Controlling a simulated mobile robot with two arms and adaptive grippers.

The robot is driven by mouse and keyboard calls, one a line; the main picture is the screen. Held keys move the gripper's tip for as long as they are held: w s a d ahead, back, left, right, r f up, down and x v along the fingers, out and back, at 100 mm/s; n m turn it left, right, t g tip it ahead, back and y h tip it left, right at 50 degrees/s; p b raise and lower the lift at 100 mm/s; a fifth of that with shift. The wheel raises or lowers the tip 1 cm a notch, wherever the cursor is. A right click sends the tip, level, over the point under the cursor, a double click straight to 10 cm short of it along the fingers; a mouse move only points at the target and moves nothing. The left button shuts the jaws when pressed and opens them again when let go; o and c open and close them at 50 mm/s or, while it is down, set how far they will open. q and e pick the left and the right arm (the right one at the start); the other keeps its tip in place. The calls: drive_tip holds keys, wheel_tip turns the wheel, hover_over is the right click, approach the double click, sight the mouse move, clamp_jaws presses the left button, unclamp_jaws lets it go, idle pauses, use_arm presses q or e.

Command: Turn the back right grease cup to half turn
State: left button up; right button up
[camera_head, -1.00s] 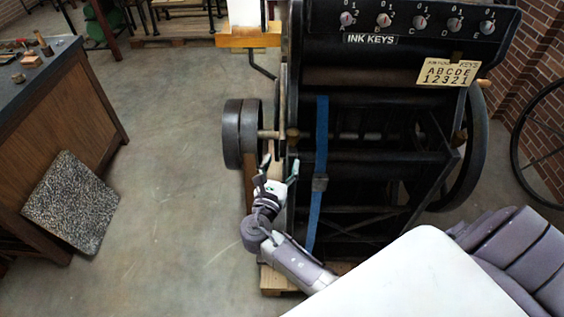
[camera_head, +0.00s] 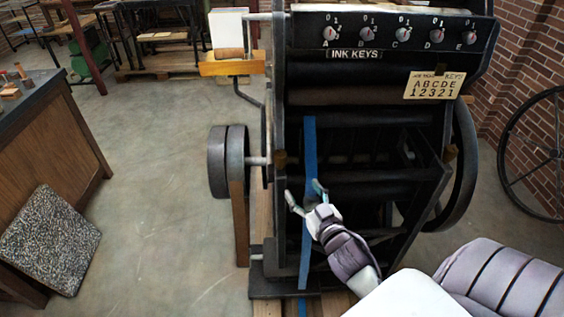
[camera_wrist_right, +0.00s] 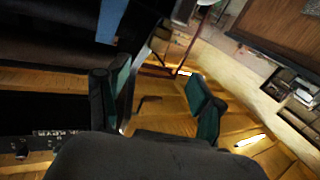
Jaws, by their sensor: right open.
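The black press (camera_head: 370,100) stands ahead. A small brass-coloured fitting (camera_head: 281,158) shows on its left upright and another (camera_head: 450,153) on its right side; I cannot tell whether either is a grease cup. I cannot make out the back right grease cup or its setting. My right gripper (camera_head: 303,190) is open and empty at the press's lower left front, by the blue strap (camera_head: 308,225). In the right wrist view its two green-padded fingers (camera_wrist_right: 162,88) are spread with nothing between them. My left gripper is out of view.
A row of ink key knobs (camera_head: 403,34) tops the press, with a card (camera_head: 434,86) below. A pulley (camera_head: 228,160) juts out left and a large wheel (camera_head: 465,150) stands right. A bench (camera_head: 45,150) and speckled slab (camera_head: 50,240) are left; floor (camera_head: 165,200) between is clear.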

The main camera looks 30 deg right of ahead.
sight(283, 160)
drive_tip(key=shift+m, duration=0.3)
drive_tip(key=w+p, duration=0.1)
drive_tip(key=w, duration=0.3)
drive_tip(key=w+d+p, duration=0.1)
drive_tip(key=w, duration=0.4)
drive_tip(key=w+d+p, duration=0.1)
drive_tip(key=w, duration=0.3)
drive_tip(key=shift+w+d+r, duration=0.2)
drive_tip(key=shift+w+d, duration=0.05)
